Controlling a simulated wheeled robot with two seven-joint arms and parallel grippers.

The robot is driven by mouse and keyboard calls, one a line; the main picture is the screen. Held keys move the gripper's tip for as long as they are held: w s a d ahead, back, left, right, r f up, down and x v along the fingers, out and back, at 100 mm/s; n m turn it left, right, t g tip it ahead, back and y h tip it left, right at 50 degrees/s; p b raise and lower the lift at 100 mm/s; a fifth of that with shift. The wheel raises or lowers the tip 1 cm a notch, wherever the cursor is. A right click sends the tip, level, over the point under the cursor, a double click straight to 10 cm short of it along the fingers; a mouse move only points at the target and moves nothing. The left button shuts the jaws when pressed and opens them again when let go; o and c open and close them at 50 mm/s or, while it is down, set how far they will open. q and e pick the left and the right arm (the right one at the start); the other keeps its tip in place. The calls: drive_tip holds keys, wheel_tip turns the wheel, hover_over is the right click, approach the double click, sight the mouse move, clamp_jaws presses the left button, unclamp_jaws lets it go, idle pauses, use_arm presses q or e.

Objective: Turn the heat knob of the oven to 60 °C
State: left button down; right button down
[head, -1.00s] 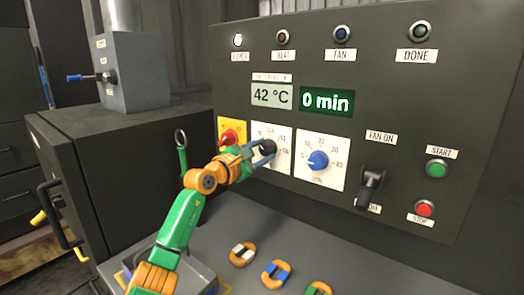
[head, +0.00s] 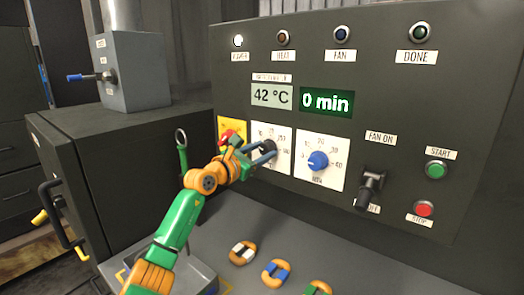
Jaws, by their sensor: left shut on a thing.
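The black heat knob (head: 270,147) sits on a white dial plate (head: 258,127) on the dark control panel, left of the blue-knobbed minutes dial. My left gripper (head: 267,151) is shut on the heat knob, with its grey-blue fingers on either side of it. The fingers and wrist cover part of the dial, and the knob's pointer cannot be made out. The temperature display (head: 272,96) above reads 42 °C. My right gripper is out of view.
The blue minutes knob (head: 318,160) is close on the right, and a red switch on a yellow plate (head: 232,124) is behind my wrist. A black fan lever (head: 369,188) sticks out further right. Several orange rotor parts (head: 276,273) lie on the grey surface below.

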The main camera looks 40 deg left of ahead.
use_arm(q)
drive_tip(key=shift+n+p, duration=0.3)
drive_tip(key=shift+n, duration=1.5)
drive_tip(key=shift+c, duration=1.5)
unclamp_jaws()
drive_tip(key=s+b, duration=0.5)
drive_tip(key=s, duration=0.2)
drive_tip(key=shift+d+b, duration=0.35)
drive_tip(key=shift+d, duration=0.05)
